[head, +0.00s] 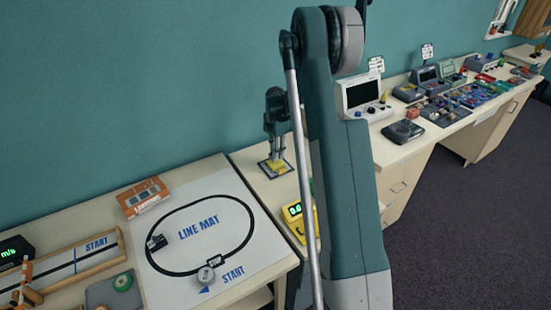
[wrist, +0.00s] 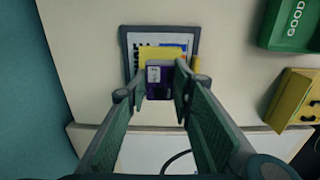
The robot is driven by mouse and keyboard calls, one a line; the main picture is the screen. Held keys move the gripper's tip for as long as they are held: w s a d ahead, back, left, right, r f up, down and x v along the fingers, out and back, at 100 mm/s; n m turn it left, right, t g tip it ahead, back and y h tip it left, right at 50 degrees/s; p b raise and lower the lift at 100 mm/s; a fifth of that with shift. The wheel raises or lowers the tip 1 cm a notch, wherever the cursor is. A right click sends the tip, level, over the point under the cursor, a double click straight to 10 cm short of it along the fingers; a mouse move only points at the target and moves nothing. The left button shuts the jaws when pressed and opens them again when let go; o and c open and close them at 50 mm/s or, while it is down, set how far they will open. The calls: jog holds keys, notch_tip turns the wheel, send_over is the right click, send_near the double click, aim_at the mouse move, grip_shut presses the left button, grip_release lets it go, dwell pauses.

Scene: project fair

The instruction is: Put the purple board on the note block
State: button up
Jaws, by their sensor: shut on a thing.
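The purple board (wrist: 159,92), with a pale patch on its upper part, is between the fingers of my gripper (wrist: 160,77) in the wrist view. My gripper is shut on it. The yellow note block (wrist: 154,52) shows just beyond and partly behind the board; I cannot tell whether they touch. The block lies on a grey-edged printed sheet or tray. In the head view my gripper (head: 277,156) points down right over the yellow note block (head: 272,166). The board is too small to make out there.
A green bin marked GOOD (wrist: 290,25) and a yellow meter (wrist: 293,98) are at the right in the wrist view. Electronics crowd the far right table (head: 455,118). Bare tabletop surrounds the sheet.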

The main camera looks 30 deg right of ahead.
jog(key=shift+f, duration=1.6)
jog(key=shift+f+b, duration=0.15)
jog(key=shift+b, duration=0.15)
jog(key=o, duration=0.8)
jog(key=shift+o, duration=0.3)
jog(key=shift+r, duration=0.2)
notch_tip(320, 180, up, 12)
jog(key=shift+p, duration=0.85)
